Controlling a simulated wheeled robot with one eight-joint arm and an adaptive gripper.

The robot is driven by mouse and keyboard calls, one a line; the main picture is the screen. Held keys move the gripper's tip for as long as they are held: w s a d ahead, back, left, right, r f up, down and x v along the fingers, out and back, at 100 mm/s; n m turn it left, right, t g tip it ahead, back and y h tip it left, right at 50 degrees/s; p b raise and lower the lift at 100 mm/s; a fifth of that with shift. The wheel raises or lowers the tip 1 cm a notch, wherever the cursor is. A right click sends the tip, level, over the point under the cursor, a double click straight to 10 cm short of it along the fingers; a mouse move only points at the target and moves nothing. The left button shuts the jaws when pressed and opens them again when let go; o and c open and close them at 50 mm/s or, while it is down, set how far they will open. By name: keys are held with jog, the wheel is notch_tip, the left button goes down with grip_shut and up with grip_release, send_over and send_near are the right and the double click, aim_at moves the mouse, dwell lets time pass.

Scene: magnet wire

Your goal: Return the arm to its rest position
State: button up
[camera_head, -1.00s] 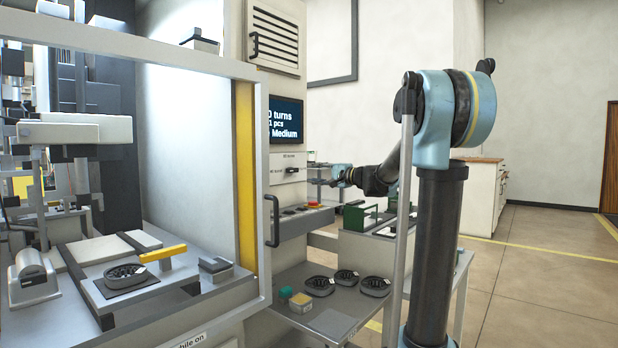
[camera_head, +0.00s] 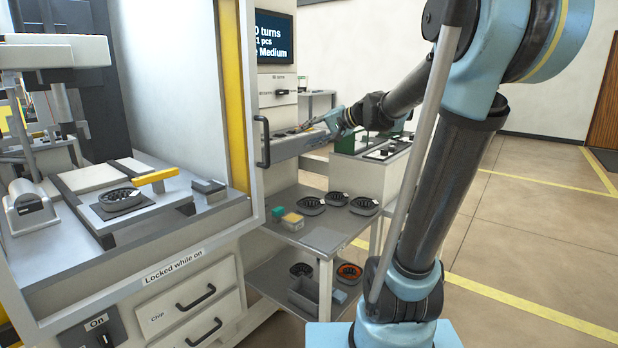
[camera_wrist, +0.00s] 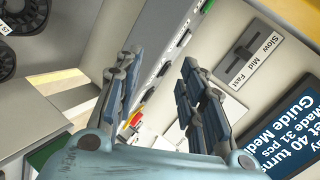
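My gripper (camera_head: 318,124) is at the end of my arm, held in front of the machine's control panel (camera_head: 292,143) in the head view. In the wrist view my gripper (camera_wrist: 162,88) has its two blue-grey fingers spread apart, with nothing between them. Past the fingers lie the panel's buttons (camera_wrist: 134,122), and the Slow-Mid-Fast slider (camera_wrist: 245,54) is to their right. I cannot tell the exact gap between the fingertips and the panel, but no contact shows. My arm reaches from the right over the floor beside the side table.
A side table (camera_head: 322,240) below the panel bears several round black parts and small boxes; its lower shelf holds an orange-centred part (camera_head: 349,272). The machine's door handle (camera_head: 263,142) juts out. A display (camera_head: 274,37) is above. Floor at the right (camera_head: 540,235) is clear.

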jog(key=s+d+f+n+g+h, duration=0.1)
jog(key=s+d+f+h, duration=0.2)
jog(key=s+d+f, duration=0.3)
jog(key=s+d+f+n+g+h, duration=0.1)
jog(key=s+d+f+h, duration=0.3)
jog(key=s+f, duration=0.8)
jog(key=s+d+f+n+g+h, duration=0.1)
jog(key=s+d+f+h, duration=0.3)
jog(key=s+d+f, duration=0.4)
jog(key=s+f+g, duration=0.1)
jog(key=s, duration=0.2)
jog(key=shift+s+d+f+n+g, duration=0.2)
jog(key=shift+s+d+n+g, duration=0.1)
jog(key=shift+s+d+g, duration=0.1)
